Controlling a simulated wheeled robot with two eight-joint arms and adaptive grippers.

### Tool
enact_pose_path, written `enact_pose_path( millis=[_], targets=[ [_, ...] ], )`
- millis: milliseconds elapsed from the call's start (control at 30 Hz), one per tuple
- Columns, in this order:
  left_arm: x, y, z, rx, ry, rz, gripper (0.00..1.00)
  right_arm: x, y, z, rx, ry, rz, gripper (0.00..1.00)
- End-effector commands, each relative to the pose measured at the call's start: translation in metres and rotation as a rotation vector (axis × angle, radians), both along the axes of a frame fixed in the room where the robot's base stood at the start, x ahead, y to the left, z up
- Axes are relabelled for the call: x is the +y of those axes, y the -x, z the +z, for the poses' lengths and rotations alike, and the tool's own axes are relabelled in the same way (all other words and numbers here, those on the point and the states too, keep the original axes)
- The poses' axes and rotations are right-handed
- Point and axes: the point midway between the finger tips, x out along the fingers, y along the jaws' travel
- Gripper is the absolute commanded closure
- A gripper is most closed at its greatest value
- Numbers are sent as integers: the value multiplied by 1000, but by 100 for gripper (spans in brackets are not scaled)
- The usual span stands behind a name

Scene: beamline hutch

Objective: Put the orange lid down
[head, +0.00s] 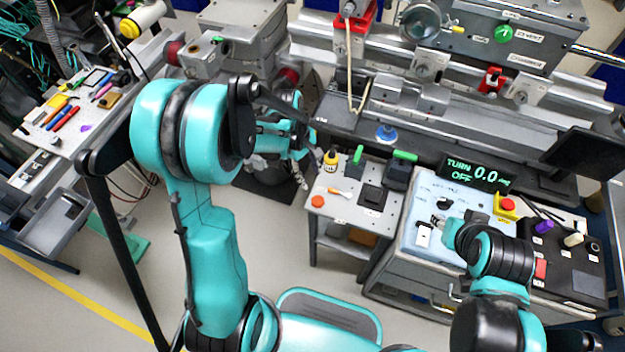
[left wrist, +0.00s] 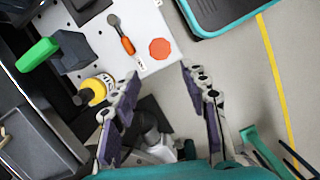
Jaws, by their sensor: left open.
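The orange lid (head: 317,201) lies flat at the front left corner of the small white perforated table (head: 338,217). In the left wrist view the lid (left wrist: 160,49) lies beyond my fingertips, near the table edge. My left gripper (head: 308,167) is at the left side of this table; in the left wrist view (left wrist: 161,77) its fingers are spread with nothing between them, apart from the lid. My right gripper (head: 440,221) is over the pale blue top of the bench at the right; its fingers are too small to read.
An orange-handled tool (head: 341,192) lies beside the lid. A yellow bottle (head: 331,160) and dark blocks with green handles (head: 399,170) stand farther back. A red button on a yellow box (head: 507,206) is on the right bench. Open floor (head: 270,245) lies left of the table.

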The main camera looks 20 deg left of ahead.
Motion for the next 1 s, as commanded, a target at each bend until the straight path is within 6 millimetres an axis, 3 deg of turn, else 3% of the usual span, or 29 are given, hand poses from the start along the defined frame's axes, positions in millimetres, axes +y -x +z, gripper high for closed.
enact_pose_path(
  millis=[267, 600, 800, 1000],
  targets=[
    [0, 8, 38, -96, -27, -111, 55, 0, 0, 3, 0, 0, 0, 60],
    [-3, 60, 122, -468, -227, -620, 55, 0, 0, 3, 0, 0, 0, 60],
    [-2, 93, 146, -642, -394, -925, 55, 0, 0, 3, 0, 0, 0, 60],
    [0, 110, 153, -730, -516, -1113, 55, 0, 0, 3, 0, 0, 0, 60]
  ],
)
